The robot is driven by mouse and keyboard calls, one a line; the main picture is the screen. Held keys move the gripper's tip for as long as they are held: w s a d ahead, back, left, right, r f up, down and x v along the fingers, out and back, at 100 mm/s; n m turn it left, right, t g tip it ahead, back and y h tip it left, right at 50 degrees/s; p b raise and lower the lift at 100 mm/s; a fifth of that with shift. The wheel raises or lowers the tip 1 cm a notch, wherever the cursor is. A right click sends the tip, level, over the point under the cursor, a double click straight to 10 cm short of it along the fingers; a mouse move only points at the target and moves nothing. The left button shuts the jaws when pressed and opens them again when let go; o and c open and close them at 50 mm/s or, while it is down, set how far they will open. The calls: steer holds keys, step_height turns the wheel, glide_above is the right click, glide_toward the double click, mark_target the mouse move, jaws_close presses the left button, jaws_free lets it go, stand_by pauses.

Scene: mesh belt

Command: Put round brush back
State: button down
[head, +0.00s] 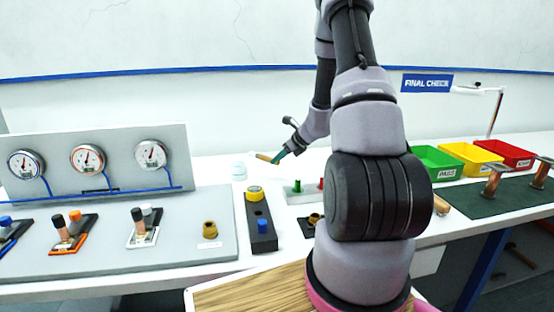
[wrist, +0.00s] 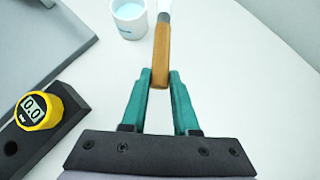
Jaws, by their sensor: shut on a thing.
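My gripper (wrist: 160,78) has green fingers, shut on the lower handle. In the head view the handle (head: 264,157) sticks out to the left of my gripper (head: 277,157), over the white bench. A small white cup with pale blue contents (wrist: 129,14) stands just left of the brush in the wrist view. It also shows in the head view (head: 239,172).
A black block (head: 262,227) with a yellow dial gauge (head: 254,194) stands near the cup. A gauge panel (head: 100,165) is at the left. Green (head: 437,163), yellow (head: 470,157) and red (head: 509,153) bins stand at the right. The bench around my gripper is mostly clear.

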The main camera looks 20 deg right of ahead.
steer(key=shift+f, duration=3.45)
steer(key=c, duration=0.6)
jaws_free()
steer(key=v, duration=1)
steer(key=shift+s+d+r, duration=0.15)
steer(key=shift+s+r, duration=0.1)
